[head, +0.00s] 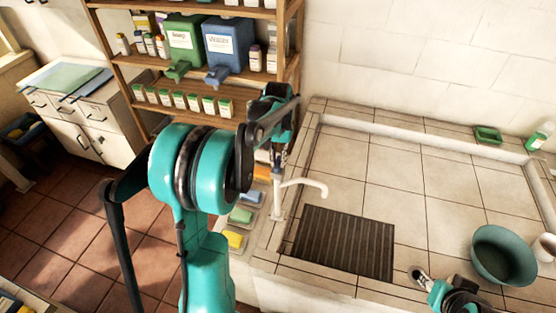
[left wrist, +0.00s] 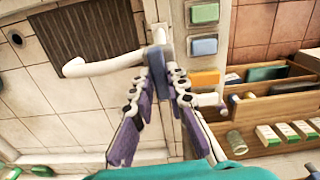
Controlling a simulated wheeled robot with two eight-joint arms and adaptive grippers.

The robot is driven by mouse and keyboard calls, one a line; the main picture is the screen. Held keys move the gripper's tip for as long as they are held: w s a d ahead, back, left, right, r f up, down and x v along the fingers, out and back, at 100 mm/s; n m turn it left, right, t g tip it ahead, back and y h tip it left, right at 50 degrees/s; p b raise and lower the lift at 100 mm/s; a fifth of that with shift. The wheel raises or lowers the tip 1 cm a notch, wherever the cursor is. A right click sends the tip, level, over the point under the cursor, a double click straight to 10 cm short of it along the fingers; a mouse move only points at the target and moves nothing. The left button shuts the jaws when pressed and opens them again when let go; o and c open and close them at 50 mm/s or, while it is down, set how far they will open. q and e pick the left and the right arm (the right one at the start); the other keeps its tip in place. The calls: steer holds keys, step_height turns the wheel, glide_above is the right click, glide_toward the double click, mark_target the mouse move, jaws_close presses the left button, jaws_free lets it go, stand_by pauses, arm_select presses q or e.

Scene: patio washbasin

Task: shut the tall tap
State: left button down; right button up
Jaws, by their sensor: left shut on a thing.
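The tall tap (head: 305,185) is white, with an upright post and a curved spout reaching right over the dark drain grate (head: 343,243). In the left wrist view its spout (left wrist: 100,66) points left. My left gripper (head: 279,152) is at the top of the tap. In the left wrist view the left gripper (left wrist: 163,78) has its purple-padded fingers on either side of the tap's blue-grey handle (left wrist: 157,60), shut on it. The fingers hide part of the handle. My right gripper (head: 419,274) is low at the right, over the tiled counter; its jaws are too small to read.
A teal bowl (head: 503,257) and a white cup (head: 546,246) stand at the right. Shelves with a green dispenser (head: 186,43) and a blue dispenser (head: 228,45) stand behind my left arm. Sponges (head: 236,239) lie left of the tap. The middle tiles are clear.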

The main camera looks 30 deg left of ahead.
mark_target(278, 161)
arm_select(q)
steer(key=shift+m, duration=0.5)
steer(key=c, duration=1.5)
jaws_free()
steer(key=shift+r, duration=0.1)
step_height(278, 161, up, 12)
steer(key=s+d+f+m+t+b, duration=0.1)
steer(key=s+d+f+t+b, duration=0.1)
steer(key=s+d+f+b, duration=0.3)
steer(key=s+d+f+t+b, duration=0.2)
steer(key=s+d+f+b, duration=0.3)
steer(key=f, duration=0.6)
steer(key=s+d+f+m+t+b, duration=0.1)
steer(key=s+d+f+t+b, duration=0.2)
steer(key=s+d+f+b, duration=0.2)
steer(key=s+f+b, duration=0.2)
steer(key=s+f, duration=0.1)
steer(key=shift+s+d+f+m+b, duration=0.25)
steer(key=shift+d+f+m+b, duration=0.05)
steer(key=shift+b, duration=0.05)
